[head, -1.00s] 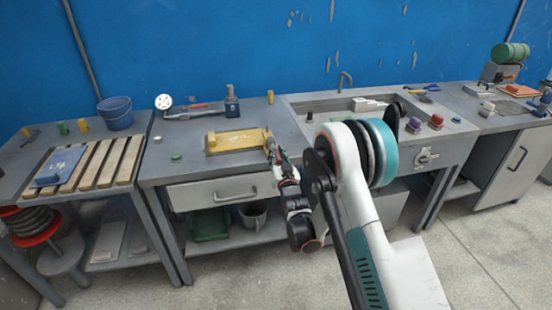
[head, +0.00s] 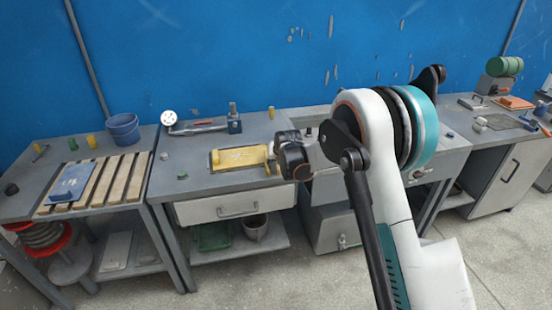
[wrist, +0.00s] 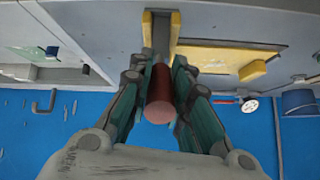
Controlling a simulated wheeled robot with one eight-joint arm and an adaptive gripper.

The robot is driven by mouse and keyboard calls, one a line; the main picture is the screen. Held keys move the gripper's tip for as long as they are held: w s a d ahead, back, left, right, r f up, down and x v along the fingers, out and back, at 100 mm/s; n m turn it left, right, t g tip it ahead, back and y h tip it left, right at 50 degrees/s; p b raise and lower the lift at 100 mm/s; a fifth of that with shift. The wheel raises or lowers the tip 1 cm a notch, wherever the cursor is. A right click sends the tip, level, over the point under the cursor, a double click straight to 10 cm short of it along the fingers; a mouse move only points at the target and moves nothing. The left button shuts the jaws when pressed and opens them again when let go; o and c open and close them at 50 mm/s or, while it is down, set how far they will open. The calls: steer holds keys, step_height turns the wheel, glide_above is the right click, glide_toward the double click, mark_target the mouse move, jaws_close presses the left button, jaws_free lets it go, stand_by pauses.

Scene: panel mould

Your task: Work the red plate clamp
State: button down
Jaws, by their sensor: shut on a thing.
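A red cylindrical handle (wrist: 159,105) shows in the wrist view, on a grey bar (wrist: 160,38) that runs between two yellow side pieces at the bench. I take it for the red plate clamp's handle. My gripper (wrist: 159,72) is shut on it, a finger on each side. In the head view my gripper (head: 272,158) is at the right end of the yellow plate (head: 240,157), and my arm hides the handle there. The yellow plate (wrist: 212,57) lies beside the clamp in the wrist view.
A gauge with a white dial (head: 168,118) and a grey tool lie at the back of the bench. A blue bucket (head: 122,128) stands on the left table beside wooden slats (head: 120,178). A drawer (head: 235,207) is below the plate. My arm covers the sink area.

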steer(key=shift+w+a+r+g+h+p, duration=0.15)
steer(key=shift+w+r+g+p, duration=0.2)
steer(key=shift+g, duration=0.2)
steer(key=shift+w+r+g+h+p, duration=0.2)
steer(key=shift+w+g+p, duration=0.15)
steer(key=shift+g, duration=0.2)
steer(key=shift+w, duration=0.1)
steer(key=c, duration=1.4)
jaws_free()
steer(key=shift+c, duration=0.2)
steer(key=v, duration=1.2)
